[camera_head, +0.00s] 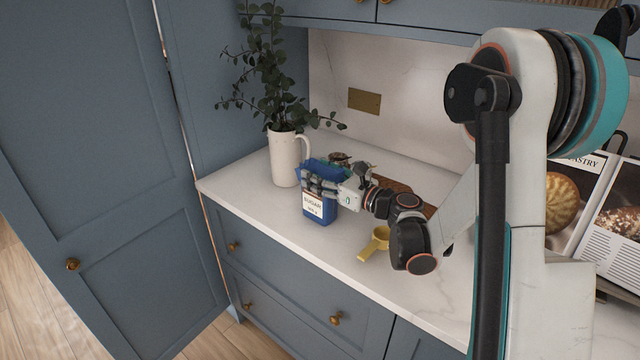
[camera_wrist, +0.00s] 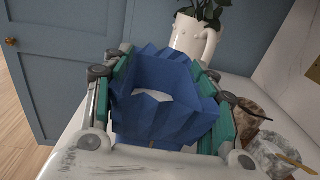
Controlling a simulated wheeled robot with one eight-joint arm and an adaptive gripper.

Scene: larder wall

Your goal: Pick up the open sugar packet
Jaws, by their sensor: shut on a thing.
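The open sugar packet (camera_head: 318,208) is blue with a white label reading "SUGAR". It stands upright near the front left of the white counter, and I cannot tell whether its base touches the counter. In the wrist view the packet (camera_wrist: 165,88) shows its open, creased top with white sugar inside. My gripper (camera_head: 318,183) reaches it from the right and is shut on its upper part. In the wrist view the teal finger pads of my gripper (camera_wrist: 170,105) lie along both sides of the packet.
A white jug (camera_head: 285,158) with leafy stems stands just behind the packet. A yellow scoop (camera_head: 374,243) lies to the right near the front edge. Jars (camera_wrist: 275,152) and a brown board (camera_head: 395,186) are behind my gripper. An open cookbook (camera_head: 600,205) stands far right.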

